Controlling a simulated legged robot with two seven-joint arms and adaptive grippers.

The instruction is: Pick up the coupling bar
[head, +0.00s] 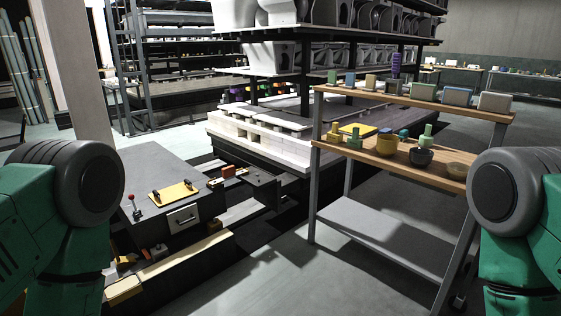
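I cannot pick out the coupling bar for certain. A small orange-red piece (229,171) lies by the gap between the dark machine and the kiln car; a dark arm-like part (262,182) sticks out beside it. The dark machine (150,170) at the left has a yellow plate (174,191) with two black grips on its top. The kiln car's white brick edge (258,141) stands behind, with stacked ware above. Only the upper parts of my green and grey arms show at both sides. Neither gripper is in view.
A wooden-shelved rack (395,160) with pots and small blocks stands to the right, with a grey lower shelf (375,232). A red-knobbed lever (131,201) rises from the machine's left edge. A pillar (80,65) stands at the back left. Grey floor (270,275) is clear in front.

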